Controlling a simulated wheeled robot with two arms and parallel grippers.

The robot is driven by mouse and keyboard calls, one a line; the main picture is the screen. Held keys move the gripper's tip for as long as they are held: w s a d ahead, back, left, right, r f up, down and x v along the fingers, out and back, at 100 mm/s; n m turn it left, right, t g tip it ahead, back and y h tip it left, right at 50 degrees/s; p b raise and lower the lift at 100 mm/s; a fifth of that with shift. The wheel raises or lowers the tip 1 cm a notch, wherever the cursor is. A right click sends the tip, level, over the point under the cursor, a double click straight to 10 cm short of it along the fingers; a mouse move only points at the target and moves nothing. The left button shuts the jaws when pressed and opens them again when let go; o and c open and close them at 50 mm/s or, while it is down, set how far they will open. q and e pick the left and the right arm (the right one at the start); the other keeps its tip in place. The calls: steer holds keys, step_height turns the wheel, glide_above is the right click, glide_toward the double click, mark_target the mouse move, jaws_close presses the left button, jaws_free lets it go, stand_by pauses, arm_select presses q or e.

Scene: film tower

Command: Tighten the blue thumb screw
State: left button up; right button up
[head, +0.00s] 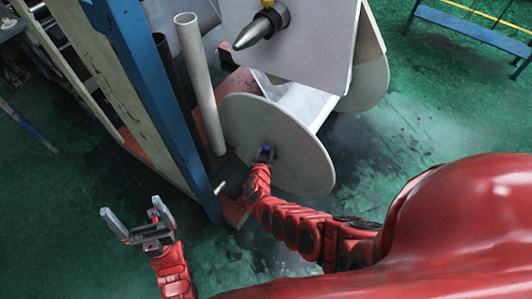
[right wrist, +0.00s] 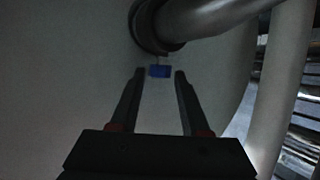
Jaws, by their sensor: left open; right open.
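The blue thumb screw (right wrist: 159,71) shows in the right wrist view just beyond and between my open fingertips. It sits under a dark collar (right wrist: 150,30) around a metal shaft (right wrist: 205,18). My left gripper (head: 133,217) is open and empty, away from the disc at the lower left.
A blue upright post (head: 150,95) and a grey pipe (head: 200,90) stand left of the disc. A pointed metal shaft end (head: 262,28) juts out above it. A blue bench (head: 470,30) is at the far right. Green floor (head: 400,125) is open to the right.

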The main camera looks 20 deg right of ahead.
steer(key=shift+w, duration=0.1)
jaws_close()
steer(key=shift+f, duration=0.1)
stand_by(0.3)
steer(key=shift+f+m+g+h+b, duration=0.15)
steer(key=shift+m+g+h+b, duration=0.25)
steer(key=shift+b, duration=0.5)
steer(key=m+g+h+b, duration=0.1)
steer(key=m+b, duration=0.1)
steer(key=b, duration=0.3)
steer(key=m+g+h+b, duration=0.1)
steer(key=h+b, duration=0.1)
steer(key=b, duration=0.3)
steer(key=a+f+m+g+h+b, duration=0.1)
steer(key=m+g+b, duration=0.1)
steer(key=b, duration=0.3)
steer(key=shift+w+m+h+b, duration=0.3)
steer(key=shift+w+h, duration=0.1)
steer(key=m+g+b, duration=0.1)
steer(key=b, duration=0.3)
steer(key=r+m+g+h+b, duration=0.1)
steer(key=g+b, duration=0.1)
steer(key=b, duration=0.3)
steer(key=shift+w+m, duration=0.2)
steer(key=shift+m, duration=0.1)
steer(key=shift+r+b, duration=0.2)
steer(key=shift+b, duration=0.3)
